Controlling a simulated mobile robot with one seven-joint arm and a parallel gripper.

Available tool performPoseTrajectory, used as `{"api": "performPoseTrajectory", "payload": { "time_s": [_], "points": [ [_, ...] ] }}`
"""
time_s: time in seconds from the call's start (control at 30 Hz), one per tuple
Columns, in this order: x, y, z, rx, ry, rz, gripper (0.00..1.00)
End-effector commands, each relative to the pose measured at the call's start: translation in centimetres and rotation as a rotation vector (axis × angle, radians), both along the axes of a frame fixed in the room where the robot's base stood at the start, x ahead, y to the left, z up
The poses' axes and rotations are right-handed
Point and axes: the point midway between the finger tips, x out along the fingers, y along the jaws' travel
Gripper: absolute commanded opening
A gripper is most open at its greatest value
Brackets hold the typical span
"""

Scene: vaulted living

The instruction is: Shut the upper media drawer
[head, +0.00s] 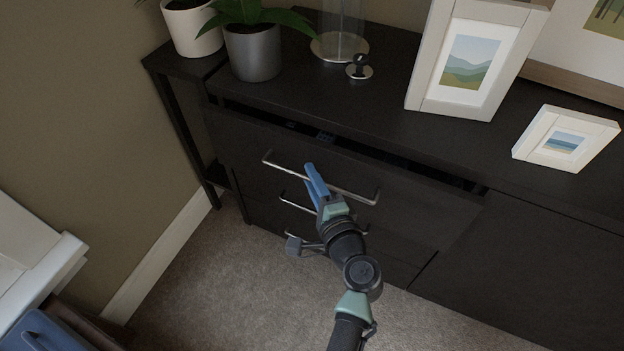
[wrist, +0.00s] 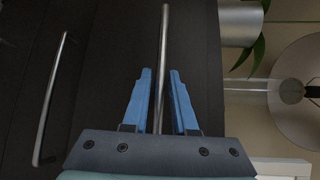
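The upper media drawer (head: 410,205) is in the dark cabinet and stands partly open. A dark gap shows behind its front, with small items inside that I cannot make out. Its long metal handle (head: 352,193) runs across the front. My gripper (head: 311,170) is at this handle, left of its middle. In the wrist view, the two blue fingers of my gripper (wrist: 160,72) are apart, with the handle bar (wrist: 164,35) between them. A gap shows on each side of the bar. Whether the fingertips touch the drawer front is unclear.
Lower drawers with handles (head: 297,205) look shut. On the cabinet top (head: 385,100) stand a potted plant (head: 253,55), a glass cylinder (head: 341,25) and white picture frames (head: 567,138). Carpet (head: 215,275) lies in front. A white piece of furniture (head: 30,255) is at the left.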

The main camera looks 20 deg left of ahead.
Motion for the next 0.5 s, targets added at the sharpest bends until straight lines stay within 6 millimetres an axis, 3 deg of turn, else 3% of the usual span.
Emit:
{"api": "performPoseTrajectory", "payload": {
  "time_s": [0.27, 0.43, 0.5],
  "points": [
    [0.16, 0.17, 0.00, 0.000, 0.000, 0.000, 0.26],
    [0.14, 0.14, -0.01, 0.000, 0.000, 0.000, 0.00],
    [0.14, 0.14, -0.01, 0.000, 0.000, 0.000, 0.00]
  ]
}}
